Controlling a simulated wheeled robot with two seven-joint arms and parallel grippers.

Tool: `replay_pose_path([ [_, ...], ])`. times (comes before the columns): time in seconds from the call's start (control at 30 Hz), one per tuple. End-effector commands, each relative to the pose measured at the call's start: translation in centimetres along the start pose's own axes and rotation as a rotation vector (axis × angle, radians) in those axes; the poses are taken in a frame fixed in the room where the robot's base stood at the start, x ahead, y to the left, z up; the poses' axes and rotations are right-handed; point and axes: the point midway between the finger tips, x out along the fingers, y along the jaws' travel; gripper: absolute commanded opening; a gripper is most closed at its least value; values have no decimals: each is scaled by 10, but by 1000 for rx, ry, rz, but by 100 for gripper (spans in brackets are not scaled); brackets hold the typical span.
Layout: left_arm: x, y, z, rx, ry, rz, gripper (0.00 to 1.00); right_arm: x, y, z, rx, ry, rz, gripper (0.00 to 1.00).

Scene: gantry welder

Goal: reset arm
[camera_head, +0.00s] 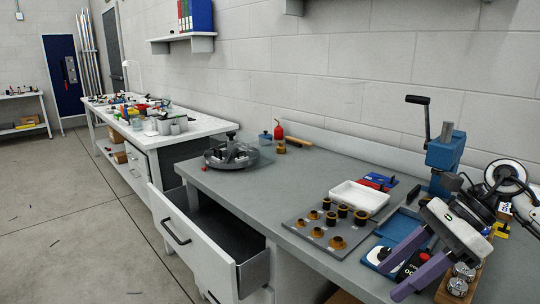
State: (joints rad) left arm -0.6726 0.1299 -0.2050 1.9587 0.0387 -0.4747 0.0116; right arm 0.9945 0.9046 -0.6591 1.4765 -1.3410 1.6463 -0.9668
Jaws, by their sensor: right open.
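My right gripper (391,280) comes in from the right over the front right part of the grey workbench (270,185). Its two purple fingers are spread apart and point down and to the left, with nothing visible between them. The gripper hides part of the bench and some small items behind it. My left gripper is not in view.
A grey plate (310,237) with several brass-coloured parts and a white tray (359,197) lie left of the gripper. A blue hand press (445,155) stands behind it. An open drawer (205,270) juts out in front. The bench's middle is clear.

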Motion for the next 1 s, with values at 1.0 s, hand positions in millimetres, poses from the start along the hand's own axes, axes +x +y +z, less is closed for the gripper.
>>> replay_pose_path([
  [1.0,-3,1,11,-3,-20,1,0,275,94,-116,-2335,1357,-367,45],
])
